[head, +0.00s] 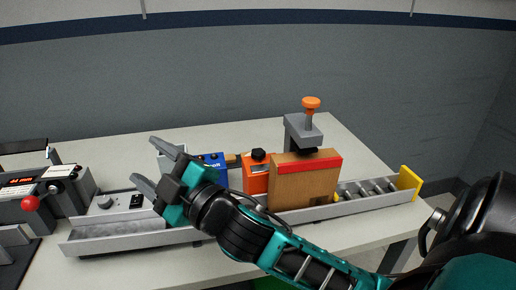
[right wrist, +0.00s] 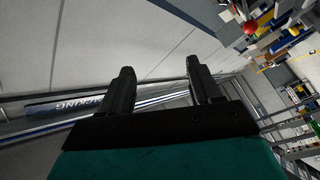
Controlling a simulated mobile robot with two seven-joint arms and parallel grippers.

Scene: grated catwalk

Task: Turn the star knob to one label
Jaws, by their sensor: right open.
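I cannot tell for sure which knob is the star knob. A black knob (head: 258,154) sits on top of an orange box in the head view. A grey round knob (head: 105,202) sits on a grey panel at the left, beside a small black plate. No labels are readable around either knob. My right gripper (head: 155,166) is open and empty, raised above the table's left-middle part, with its fingers pointing up and left. Its two fingers also show apart in the right wrist view (right wrist: 160,70), with nothing between them. My left gripper is not in view.
A grey clamp with an orange knob (head: 311,103) stands behind a brown block with a red top edge (head: 305,185). A roller track with a yellow end plate (head: 409,183) runs right. A device with a red ball knob (head: 30,203) stands far left. My right arm hides the table's middle.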

